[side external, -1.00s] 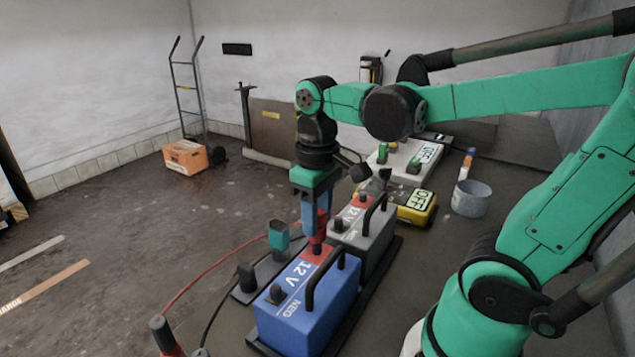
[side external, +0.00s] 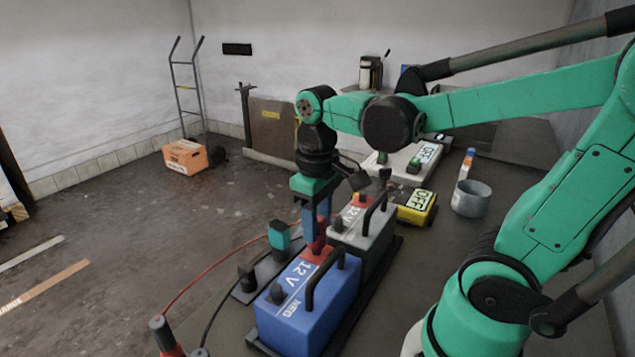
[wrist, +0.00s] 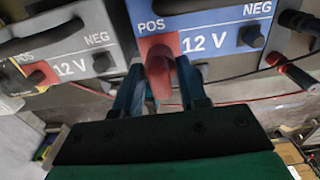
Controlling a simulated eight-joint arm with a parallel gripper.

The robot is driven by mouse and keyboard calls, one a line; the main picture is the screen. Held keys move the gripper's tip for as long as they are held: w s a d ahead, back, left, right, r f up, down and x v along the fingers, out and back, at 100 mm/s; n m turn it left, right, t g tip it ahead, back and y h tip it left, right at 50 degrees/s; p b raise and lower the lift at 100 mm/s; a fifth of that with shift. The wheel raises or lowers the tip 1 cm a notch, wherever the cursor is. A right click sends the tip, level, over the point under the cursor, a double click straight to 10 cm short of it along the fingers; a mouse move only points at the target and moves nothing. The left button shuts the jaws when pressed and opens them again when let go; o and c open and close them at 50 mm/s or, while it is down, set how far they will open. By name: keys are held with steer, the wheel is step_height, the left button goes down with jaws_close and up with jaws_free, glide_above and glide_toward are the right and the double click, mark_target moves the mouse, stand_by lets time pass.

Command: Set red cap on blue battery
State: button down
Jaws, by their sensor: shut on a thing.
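The blue battery (side external: 312,312), marked 12 V, stands on the dark tray at the front. It has a red patch at its POS corner and a black NEG post. My gripper (side external: 318,238) points down over the red corner, shut on the red cap (wrist: 158,66). In the wrist view the cap sits between the blue fingers of my gripper (wrist: 160,88), over the POS patch of the blue battery (wrist: 222,42). The cap hides the post beneath it. I cannot tell whether the cap touches the battery.
A grey battery (side external: 362,238) with a black handle stands close behind the blue one. A teal cap-like piece (side external: 278,236) stands to the left. Red and black cables run at left.

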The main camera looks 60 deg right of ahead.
steer(key=shift+f, duration=0.85)
steer(key=shift+c, duration=2.1)
jaws_free()
steer(key=shift+r, duration=0.15)
steer(key=shift+r, duration=2.7)
steer(key=shift+f, duration=0.15)
steer(key=shift+f, duration=2.05)
steer(key=shift+f, duration=0.1)
